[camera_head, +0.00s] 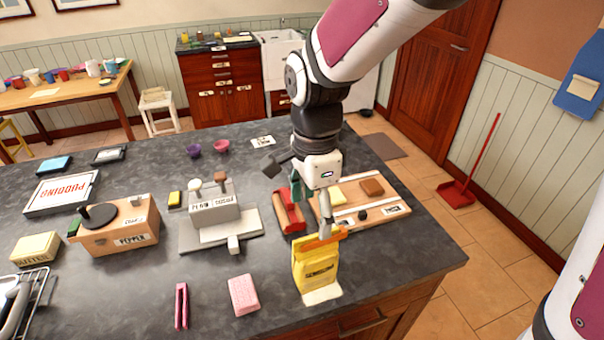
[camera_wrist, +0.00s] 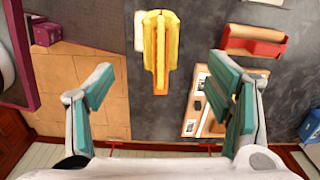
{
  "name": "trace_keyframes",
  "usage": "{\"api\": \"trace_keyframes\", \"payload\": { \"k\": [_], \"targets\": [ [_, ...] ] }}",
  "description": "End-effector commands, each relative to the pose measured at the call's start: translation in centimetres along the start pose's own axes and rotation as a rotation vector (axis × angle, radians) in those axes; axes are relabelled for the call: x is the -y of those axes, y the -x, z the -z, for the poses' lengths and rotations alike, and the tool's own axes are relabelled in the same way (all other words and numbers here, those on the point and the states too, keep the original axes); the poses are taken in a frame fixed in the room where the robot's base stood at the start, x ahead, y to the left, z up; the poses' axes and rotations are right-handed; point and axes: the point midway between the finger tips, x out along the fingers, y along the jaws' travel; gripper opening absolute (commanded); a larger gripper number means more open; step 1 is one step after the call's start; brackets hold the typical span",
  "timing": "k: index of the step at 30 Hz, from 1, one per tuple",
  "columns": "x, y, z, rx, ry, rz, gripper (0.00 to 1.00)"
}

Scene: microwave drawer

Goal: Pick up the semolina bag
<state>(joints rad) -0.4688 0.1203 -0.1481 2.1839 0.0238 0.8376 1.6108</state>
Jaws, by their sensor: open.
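The semolina bag is a yellow bag (camera_head: 312,270) with an orange top, upright near the front right edge of the dark counter. My gripper (camera_head: 311,208) is just above and behind it, fingers pointing down. One finger overlaps the bag's top in the head view, and contact cannot be told there. In the wrist view, the bag (camera_wrist: 160,42) lies ahead, roughly centred between the two spread green-padded fingers (camera_wrist: 162,68). Nothing is held between them.
A red holder (camera_head: 289,212) and a wooden board with blocks (camera_head: 392,209) stand behind the bag. A pink sponge-like block (camera_head: 243,294) lies to its left, with a pink strip-like item (camera_head: 181,305) farther left. A white card (camera_head: 323,294) lies at the bag's foot.

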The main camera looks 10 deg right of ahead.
Motion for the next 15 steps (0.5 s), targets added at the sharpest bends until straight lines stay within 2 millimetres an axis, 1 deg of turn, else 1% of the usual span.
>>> {"api": "trace_keyframes", "payload": {
  "k": [4, 10, 15],
  "targets": [
    [-0.1, -2.1, 0.0, -0.001, -0.004, -0.007, 0.73],
    [-0.2, -6.0, 0.1, -0.001, -0.003, -0.008, 0.73],
    [-0.1, -7.9, 0.1, 0.0, -0.002, -0.004, 0.73]
  ]
}}
